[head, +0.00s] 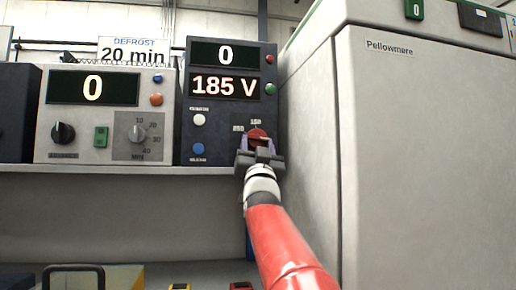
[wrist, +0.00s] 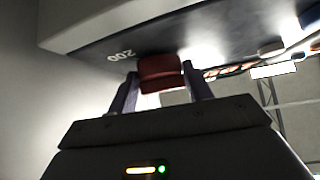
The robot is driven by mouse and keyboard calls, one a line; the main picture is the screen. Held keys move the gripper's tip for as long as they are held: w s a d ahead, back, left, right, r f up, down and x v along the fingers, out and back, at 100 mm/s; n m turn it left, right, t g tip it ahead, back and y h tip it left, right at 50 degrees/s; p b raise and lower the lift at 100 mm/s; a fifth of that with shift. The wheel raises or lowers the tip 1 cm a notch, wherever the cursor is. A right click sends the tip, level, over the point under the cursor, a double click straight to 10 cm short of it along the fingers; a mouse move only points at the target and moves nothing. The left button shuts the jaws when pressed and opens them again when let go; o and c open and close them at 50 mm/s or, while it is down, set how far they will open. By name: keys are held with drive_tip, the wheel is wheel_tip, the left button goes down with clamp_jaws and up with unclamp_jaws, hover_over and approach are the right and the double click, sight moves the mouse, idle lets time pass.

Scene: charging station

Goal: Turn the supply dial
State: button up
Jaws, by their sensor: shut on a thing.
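The supply unit (head: 231,120) is a dark blue panel on the shelf, with displays reading "0" and "185 V". Its red dial (head: 258,134) sits at the lower right of the panel, with scale marks around it. My gripper (head: 259,146) reaches up to the dial from below. In the wrist view, my gripper (wrist: 160,88) has one finger on each side of the red dial (wrist: 160,70) and is shut on it. A "200" mark shows on the panel beside the dial. The gripper hides part of the dial and its scale in the head view.
A grey unit (head: 105,145) with a black knob and a timer dial stands to the left, under a sign reading "20 min". A large pale cabinet (head: 420,160) labelled "Pellowmere" stands close on the right. The shelf edge (head: 100,168) runs below the units.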

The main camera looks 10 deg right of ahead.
drive_tip(key=m+h, duration=0.1)
drive_tip(key=m+g+h+p, duration=0.1)
drive_tip(key=m, duration=0.1)
drive_tip(key=m+h, duration=0.1)
drive_tip(key=h, duration=0.1)
drive_tip(key=shift+a+r+m+p, duration=0.25)
drive_tip(key=shift+m+p, duration=0.1)
drive_tip(key=shift+m, duration=0.05)
drive_tip(key=m+g+h+p, duration=0.2)
drive_tip(key=m+h, duration=0.1)
drive_tip(key=m, duration=0.1)
drive_tip(key=shift+a+g+p, duration=0.1)
drive_tip(key=shift+g+p, duration=0.2)
drive_tip(key=shift+f+m+h, duration=0.1)
drive_tip(key=shift+m+h, duration=0.2)
drive_tip(key=shift+h, duration=0.1)
drive_tip(key=o, duration=1)
drive_tip(key=shift+c, duration=0.2)
drive_tip(key=b+v, duration=0.3)
drive_tip(key=v, duration=0.4)
drive_tip(key=shift+s+a+f, duration=0.15)
drive_tip(key=shift+s+f, duration=0.05)
drive_tip(key=shift+s, duration=0.1)
